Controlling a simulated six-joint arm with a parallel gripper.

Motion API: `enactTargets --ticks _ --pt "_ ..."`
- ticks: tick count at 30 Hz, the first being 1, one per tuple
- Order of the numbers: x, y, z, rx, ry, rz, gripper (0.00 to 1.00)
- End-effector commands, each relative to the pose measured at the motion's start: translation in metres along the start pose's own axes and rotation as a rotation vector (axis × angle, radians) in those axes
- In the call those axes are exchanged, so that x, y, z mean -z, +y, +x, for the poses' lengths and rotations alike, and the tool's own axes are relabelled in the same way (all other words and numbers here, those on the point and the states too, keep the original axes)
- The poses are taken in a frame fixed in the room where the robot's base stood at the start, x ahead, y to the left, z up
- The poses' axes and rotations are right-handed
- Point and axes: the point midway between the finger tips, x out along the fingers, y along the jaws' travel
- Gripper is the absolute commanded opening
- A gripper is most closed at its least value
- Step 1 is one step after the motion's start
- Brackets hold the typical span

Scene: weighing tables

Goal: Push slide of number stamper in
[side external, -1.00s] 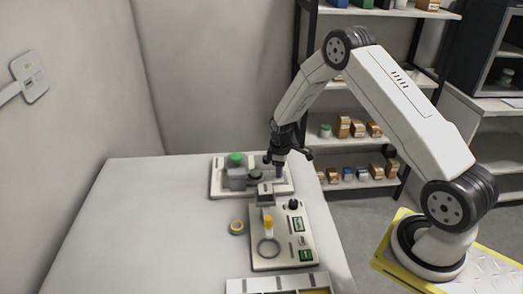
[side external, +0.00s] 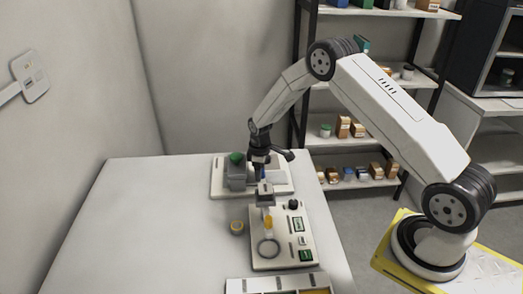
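The number stamper looks to be the grey block (side external: 237,181) with a green knob (side external: 236,157) on top, at the left of a pale base plate (side external: 219,191) at the back of the table. My gripper (side external: 262,176) points down over the plate, just right of the grey block. Its small bluish tips are near the plate's middle; whether they touch the slide cannot be told. The slide is not clearly distinguishable, being small and partly hidden by my gripper. The finger gap is too small to make out.
A small grey box (side external: 265,199) stands just in front of my gripper. A panel (side external: 259,261) with a yellow post and a ring lies nearer. The table's left side is clear.

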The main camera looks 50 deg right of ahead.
Motion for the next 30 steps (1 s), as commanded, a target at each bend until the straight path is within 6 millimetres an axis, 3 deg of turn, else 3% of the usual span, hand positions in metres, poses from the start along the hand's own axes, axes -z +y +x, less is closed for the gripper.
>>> enactTargets --ticks 11,30 --pt "-0.001 0.001 -0.01 0.0 0.0 0.001 0.63" --pt "0.0 0.0 -0.075 -0.001 0.001 0.0 0.63"
